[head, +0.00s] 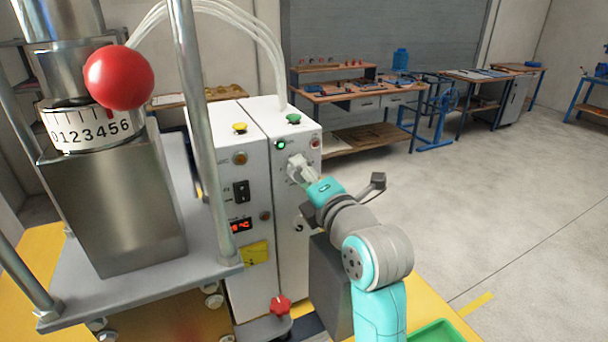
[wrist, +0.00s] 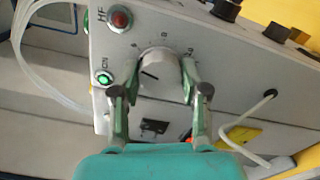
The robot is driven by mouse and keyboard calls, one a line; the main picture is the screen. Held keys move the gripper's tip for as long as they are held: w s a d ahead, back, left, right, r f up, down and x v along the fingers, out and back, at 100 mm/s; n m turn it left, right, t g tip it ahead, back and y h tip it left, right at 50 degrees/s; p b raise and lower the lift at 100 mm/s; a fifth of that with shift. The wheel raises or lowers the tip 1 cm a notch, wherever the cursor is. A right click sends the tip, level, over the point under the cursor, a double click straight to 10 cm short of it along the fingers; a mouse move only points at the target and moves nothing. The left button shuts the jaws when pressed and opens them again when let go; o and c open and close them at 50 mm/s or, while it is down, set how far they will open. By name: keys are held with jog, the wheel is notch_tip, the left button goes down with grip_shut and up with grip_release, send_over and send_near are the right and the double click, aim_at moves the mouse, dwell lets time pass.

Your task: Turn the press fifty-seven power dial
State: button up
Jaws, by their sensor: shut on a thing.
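The power dial (wrist: 160,72) is a round grey-white knob with a dark pointer line, on the light panel of the white press cabinet (head: 294,250). In the wrist view the pointer slants toward the upper left, and a few scale marks show around the knob. My gripper (wrist: 158,88) is shut on the dial, with one finger on either side of it.
The metal press column with a red ball knob (head: 119,78) stands at the left. A red star knob (head: 280,305) is low in front. Open floor lies to the right.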

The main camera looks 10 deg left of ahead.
jog(key=m, duration=1.1)
jog(key=shift+f+m, duration=0.1)
jog(key=shift+m, duration=0.3)
dwell(0.3)
jog(key=o, duration=1.1)
jog(key=v, duration=1.2)
